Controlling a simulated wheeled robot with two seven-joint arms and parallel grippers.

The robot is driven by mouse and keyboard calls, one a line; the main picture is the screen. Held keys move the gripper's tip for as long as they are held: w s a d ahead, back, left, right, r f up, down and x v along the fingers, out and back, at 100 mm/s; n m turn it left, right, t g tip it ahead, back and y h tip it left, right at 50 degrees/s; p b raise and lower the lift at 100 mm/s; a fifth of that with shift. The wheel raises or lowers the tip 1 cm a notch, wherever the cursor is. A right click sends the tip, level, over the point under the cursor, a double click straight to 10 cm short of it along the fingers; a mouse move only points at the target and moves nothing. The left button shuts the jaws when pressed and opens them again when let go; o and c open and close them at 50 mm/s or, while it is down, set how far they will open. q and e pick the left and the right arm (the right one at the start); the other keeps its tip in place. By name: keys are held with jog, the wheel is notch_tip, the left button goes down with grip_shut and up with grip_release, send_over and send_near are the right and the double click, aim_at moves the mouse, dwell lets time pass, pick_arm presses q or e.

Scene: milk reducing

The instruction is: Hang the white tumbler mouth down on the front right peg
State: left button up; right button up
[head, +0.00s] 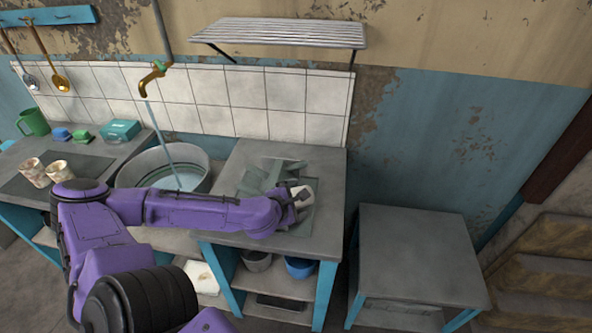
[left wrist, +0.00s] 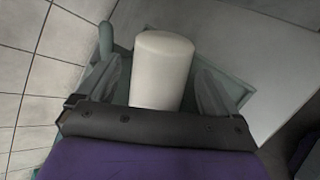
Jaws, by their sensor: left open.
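The white tumbler (head: 303,193) is at the end of my left arm, over the right part of the counter. In the left wrist view the tumbler (left wrist: 163,62) stands between the two fingers with its smooth closed end showing; its mouth is hidden. My left gripper (head: 291,197) is open, with a finger on either side of the tumbler and visible gaps. The grey-green peg rack (head: 262,174) is right by the gripper, partly covered by my arm. Part of it shows in the left wrist view (left wrist: 106,42). I cannot tell whether the tumbler is on a peg. My right gripper is not in view.
A metal basin (head: 140,170) under a running tap (head: 152,75) is left of the rack. A wall shelf (head: 290,32) hangs above. A lower bare table (head: 420,245) is at the right.

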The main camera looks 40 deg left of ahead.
pick_arm(q)
jog(key=shift+s, duration=0.1)
jog(key=shift+s+d+r+p, duration=0.1)
jog(key=shift+s+r+p, duration=0.15)
jog(key=shift+r+p, duration=0.15)
jog(key=p+v, duration=0.6)
jog(key=v, duration=0.3)
jog(key=shift+s, duration=0.25)
